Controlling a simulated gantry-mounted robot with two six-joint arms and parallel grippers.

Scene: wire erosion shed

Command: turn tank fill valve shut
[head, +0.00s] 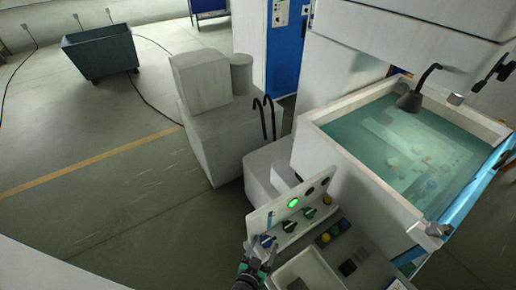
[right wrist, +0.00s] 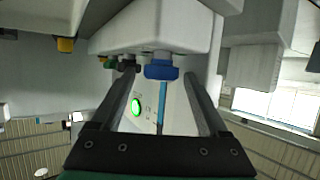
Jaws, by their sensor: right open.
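A white control panel (head: 300,205) in the head view carries a row of dark valve knobs, a yellow one and a lit green lamp (head: 293,203). The blue knob (head: 268,241) is at the near left end of the row. My right gripper (head: 260,257) is open just in front of it. In the right wrist view the blue knob (right wrist: 161,70) appears between the open fingertips, with gaps on both sides. No label shows which knob is the tank fill valve. My left gripper is out of view.
A water-filled tank (head: 348,152) stands right of the panel, with a black lamp (head: 409,100) over it. Buttons (head: 331,232) sit on the console below the knobs. Grey boxes (head: 212,130) stand behind.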

